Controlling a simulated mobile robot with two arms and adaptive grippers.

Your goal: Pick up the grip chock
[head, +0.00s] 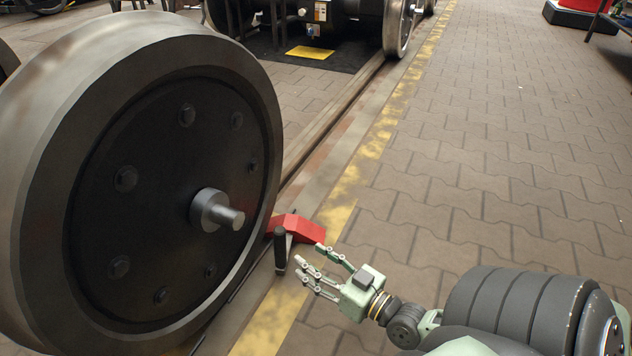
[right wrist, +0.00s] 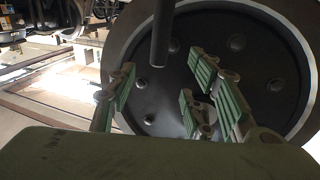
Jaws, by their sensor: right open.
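The grip chock (head: 298,228) is a red wedge on the rail by the big wheel, with a black upright handle (head: 280,247) on its near side. My right gripper (head: 309,260) is open, just to the right of the handle, with its fingers pointing toward it. In the right wrist view the dark handle (right wrist: 161,38) comes down from the top, in line with the gap between the spread green fingers (right wrist: 165,88). No finger is seen closed on it. The chock's red body does not show in that view. My left gripper is not in view.
The large steel wheel (head: 150,190) with a protruding axle end (head: 218,212) stands close left of the chock. A worn yellow line (head: 345,195) runs beside the rail. The paving (head: 490,150) to the right is largely clear. Another bogie (head: 345,25) stands farther back.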

